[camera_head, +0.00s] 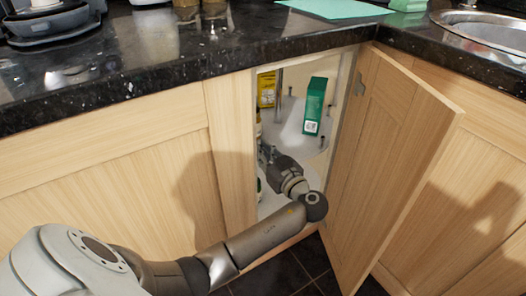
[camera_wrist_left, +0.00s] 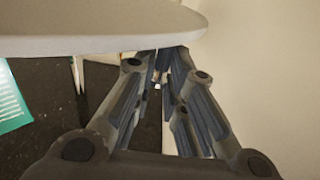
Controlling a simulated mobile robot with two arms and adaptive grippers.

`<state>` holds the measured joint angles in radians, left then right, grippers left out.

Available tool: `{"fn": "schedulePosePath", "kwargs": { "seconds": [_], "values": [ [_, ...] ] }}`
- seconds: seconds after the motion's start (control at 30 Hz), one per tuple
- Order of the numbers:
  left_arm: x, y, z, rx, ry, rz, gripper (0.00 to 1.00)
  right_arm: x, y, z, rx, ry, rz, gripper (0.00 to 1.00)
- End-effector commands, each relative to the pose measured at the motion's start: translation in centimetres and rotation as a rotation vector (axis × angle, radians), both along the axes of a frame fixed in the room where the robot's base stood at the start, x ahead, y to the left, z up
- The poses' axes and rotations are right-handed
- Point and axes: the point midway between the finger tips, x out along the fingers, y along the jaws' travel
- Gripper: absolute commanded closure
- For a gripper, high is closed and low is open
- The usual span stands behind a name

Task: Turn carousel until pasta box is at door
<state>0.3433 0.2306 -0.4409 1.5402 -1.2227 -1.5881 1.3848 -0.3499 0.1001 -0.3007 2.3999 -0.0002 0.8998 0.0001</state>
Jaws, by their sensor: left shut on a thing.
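The carousel's upper shelf (camera_head: 296,140) is a pale round tray with short dark pegs at its edge, inside the open corner cabinet. A green box (camera_head: 315,105) stands upright on it at the right of the opening, near the door side. A yellow box (camera_head: 266,89) stands further back at the left, partly cut off by the cabinet front. I cannot read which one is pasta. My left gripper (camera_head: 266,153) reaches inside at the opening's left side. In the left wrist view its fingers (camera_wrist_left: 160,80) are closed together on something small, seemingly a carousel peg, mostly hidden between them.
The cabinet door (camera_head: 395,165) stands open to the right. The lower shelf (camera_head: 272,202) shows below my arm, with partly hidden items at the left. The dark granite counter (camera_head: 240,52) overhangs the opening. A pale shelf edge (camera_wrist_left: 100,35) crosses the left wrist view.

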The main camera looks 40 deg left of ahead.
Motion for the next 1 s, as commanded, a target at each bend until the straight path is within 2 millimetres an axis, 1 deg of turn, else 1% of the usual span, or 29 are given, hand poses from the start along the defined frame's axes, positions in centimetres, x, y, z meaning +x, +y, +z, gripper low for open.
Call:
{"fn": "schedulePosePath", "kwargs": {
  "seconds": [0.17, 0.27, 0.4, 0.67, 0.7, 0.83, 0.87, 1.0],
  "values": [
    [-0.1, 0.1, -0.1, -0.001, 0.001, 0.001, 1.00, 0.0, 0.0, -0.1, 0.000, 0.000, 0.000, 1.00],
    [-0.4, 0.9, -0.2, -0.001, 0.003, 0.003, 1.00, 0.0, 0.0, -0.2, 0.000, 0.000, 0.000, 1.00],
    [-0.8, 2.4, -0.2, -0.001, 0.000, 0.004, 1.00, 0.0, 0.0, -0.5, 0.000, 0.000, 0.000, 1.00],
    [-0.9, 2.5, -0.1, 0.000, 0.001, 0.004, 1.00, 0.0, 0.0, -0.4, 0.000, 0.000, -0.001, 1.00],
    [-0.9, 2.5, -0.1, -0.001, 0.001, 0.004, 0.85, 0.0, 0.0, -0.4, 0.000, 0.000, -0.001, 1.00],
    [-0.9, 2.5, -0.1, -0.001, 0.001, 0.003, 0.68, 0.0, 0.0, -0.4, 0.000, 0.000, -0.001, 1.00],
    [-0.9, 2.5, -0.1, -0.001, 0.001, 0.003, 0.66, 0.0, 0.0, -0.4, 0.000, 0.000, -0.001, 1.00],
    [-0.8, 2.5, 0.0, 0.000, 0.000, 0.002, 0.66, 0.0, 0.0, -0.4, 0.000, 0.000, -0.001, 1.00]
  ]
}}
